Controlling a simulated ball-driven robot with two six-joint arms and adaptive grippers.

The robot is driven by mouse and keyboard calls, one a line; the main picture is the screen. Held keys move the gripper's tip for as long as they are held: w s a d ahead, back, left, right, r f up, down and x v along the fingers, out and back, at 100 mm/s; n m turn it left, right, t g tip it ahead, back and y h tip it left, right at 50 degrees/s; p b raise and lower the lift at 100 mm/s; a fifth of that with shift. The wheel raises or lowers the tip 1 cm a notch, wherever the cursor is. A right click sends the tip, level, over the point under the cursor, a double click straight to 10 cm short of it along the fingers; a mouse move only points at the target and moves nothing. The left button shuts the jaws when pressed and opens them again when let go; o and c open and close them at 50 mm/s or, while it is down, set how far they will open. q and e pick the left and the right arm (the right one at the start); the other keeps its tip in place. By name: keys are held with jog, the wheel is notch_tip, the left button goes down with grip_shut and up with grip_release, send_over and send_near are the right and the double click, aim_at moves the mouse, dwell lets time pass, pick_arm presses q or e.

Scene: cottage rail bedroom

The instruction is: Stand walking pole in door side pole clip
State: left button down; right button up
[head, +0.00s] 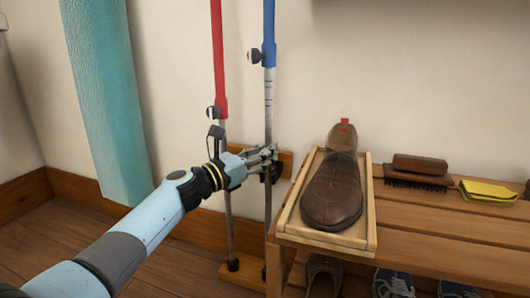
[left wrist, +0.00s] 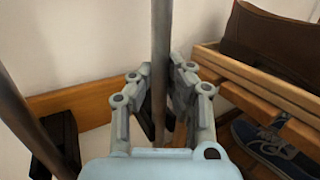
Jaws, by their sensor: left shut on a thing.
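The walking pole with the blue upper shaft (head: 269,28) stands close to upright, its grey lower shaft running down to a dark foot near the floor. My left gripper (head: 268,160) is shut on this grey shaft; the shaft also shows between the fingers in the left wrist view (left wrist: 161,50). A second pole, with a red upper shaft (head: 219,60), stands to its left. A black clip (left wrist: 62,138) on the wooden wall rail (left wrist: 85,105) shows beside the red pole's shaft. The clip behind my fingers is mostly hidden, so I cannot tell whether the held pole is seated. My right gripper is out of view.
A slatted wooden bench (head: 450,225) stands close on the right, with a brown shoe (head: 335,190) in a wooden tray (head: 365,238), a brush (head: 418,172) and yellow cloths (head: 488,191). Shoes (head: 393,282) sit underneath. A teal hanging panel (head: 105,100) is at left.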

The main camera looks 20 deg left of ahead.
pick_arm(q)
jog(key=shift+f, duration=1.5)
jog(key=shift+s, duration=0.1)
dwell(0.5)
jog(key=c, duration=1.2)
grip_release()
jog(key=shift+r, duration=0.1)
jog(key=v, duration=1.2)
